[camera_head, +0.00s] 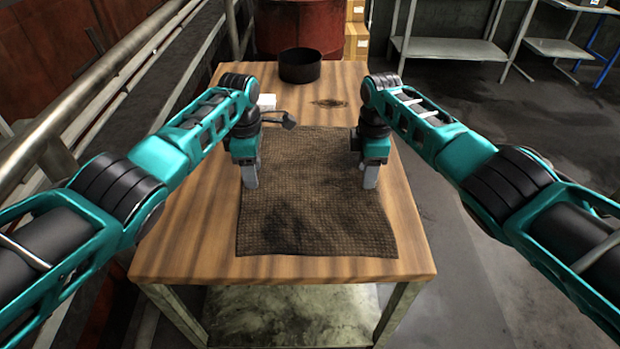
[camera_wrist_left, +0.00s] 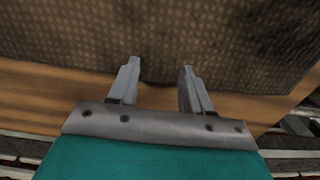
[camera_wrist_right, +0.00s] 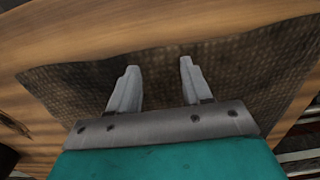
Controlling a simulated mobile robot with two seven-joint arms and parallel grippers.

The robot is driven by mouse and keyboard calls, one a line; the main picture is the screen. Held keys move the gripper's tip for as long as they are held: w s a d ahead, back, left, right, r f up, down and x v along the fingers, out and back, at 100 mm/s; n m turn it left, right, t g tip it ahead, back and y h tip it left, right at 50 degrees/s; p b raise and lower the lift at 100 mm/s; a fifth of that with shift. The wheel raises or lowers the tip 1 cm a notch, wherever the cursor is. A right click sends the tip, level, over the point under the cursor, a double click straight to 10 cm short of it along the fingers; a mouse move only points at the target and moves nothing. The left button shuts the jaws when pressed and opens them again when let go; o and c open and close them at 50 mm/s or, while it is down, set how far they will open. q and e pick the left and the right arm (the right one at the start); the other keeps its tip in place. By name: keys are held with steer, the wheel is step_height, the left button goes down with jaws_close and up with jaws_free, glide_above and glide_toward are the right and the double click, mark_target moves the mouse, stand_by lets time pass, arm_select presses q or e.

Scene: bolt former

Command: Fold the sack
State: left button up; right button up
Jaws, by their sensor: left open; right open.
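The sack (camera_head: 312,215) is a dark brown woven cloth with black stains, spread flat on the wooden table. My left gripper (camera_head: 250,182) points down at the sack's left edge. My right gripper (camera_head: 369,180) points down near the sack's right edge. In the right wrist view its fingers (camera_wrist_right: 158,75) are apart over the sack (camera_wrist_right: 230,75). Whether the fingertips touch the cloth cannot be told.
The wooden table (camera_head: 190,225) has bare strips around the sack. A black round bowl (camera_head: 300,66) stands at the back. A small white object (camera_head: 266,101) lies behind my left gripper. A metal railing (camera_head: 120,85) runs along the left. Shelves (camera_head: 450,48) stand at the back right.

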arm_select(q)
steer(key=shift+f, duration=0.1)
jaws_close()
arm_select(e)
steer(key=shift+s+f, duration=0.1)
steer(key=shift+f, duration=0.05)
jaws_close()
stand_by(0.7)
